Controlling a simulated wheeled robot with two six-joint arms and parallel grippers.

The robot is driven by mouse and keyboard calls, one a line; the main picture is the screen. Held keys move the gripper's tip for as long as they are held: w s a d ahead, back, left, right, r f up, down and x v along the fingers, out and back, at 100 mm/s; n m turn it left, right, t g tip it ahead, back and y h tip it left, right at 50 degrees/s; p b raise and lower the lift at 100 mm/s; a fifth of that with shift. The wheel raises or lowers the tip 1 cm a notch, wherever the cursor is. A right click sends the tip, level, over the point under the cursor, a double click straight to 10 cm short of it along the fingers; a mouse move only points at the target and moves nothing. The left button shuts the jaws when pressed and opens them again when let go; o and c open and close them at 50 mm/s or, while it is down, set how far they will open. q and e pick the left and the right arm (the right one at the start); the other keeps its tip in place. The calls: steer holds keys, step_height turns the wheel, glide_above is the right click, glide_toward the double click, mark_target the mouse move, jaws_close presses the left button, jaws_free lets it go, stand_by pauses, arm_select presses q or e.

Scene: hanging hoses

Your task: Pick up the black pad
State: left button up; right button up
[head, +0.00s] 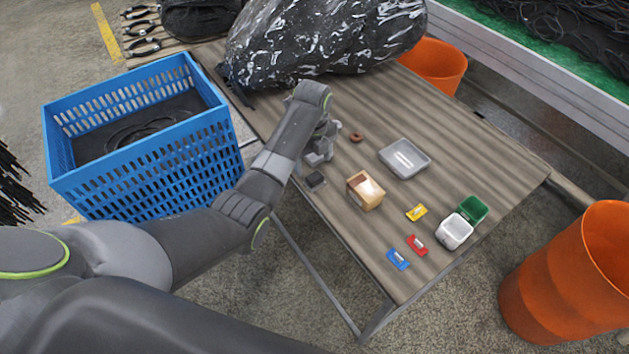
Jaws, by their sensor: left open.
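The black pad (316,180) is a small dark block on the wooden table, near its front left edge, left of the brown and cream box. My left gripper (319,157) is open just behind the pad, at the end of the arm coming in from the left. The fingers are partly hidden by the wrist, and I see nothing between them. I cannot tell whether a fingertip touches the pad. My right gripper is out of view.
On the table (463,135) are a small box (365,191), a grey tray (405,158), a brown ring (356,137), yellow (416,212), red (417,245) and blue (398,259) pieces, and white (455,232) and green (474,209) containers. A blue crate (150,170) stands left; a black bag (320,35) lies behind.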

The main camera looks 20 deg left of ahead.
mark_target(313, 175)
arm_select(q)
steer(key=shift+w+f, duration=0.1)
steer(key=shift+f, duration=3.4)
steer(key=c, duration=1.1)
steer(key=shift+r, duration=5.05)
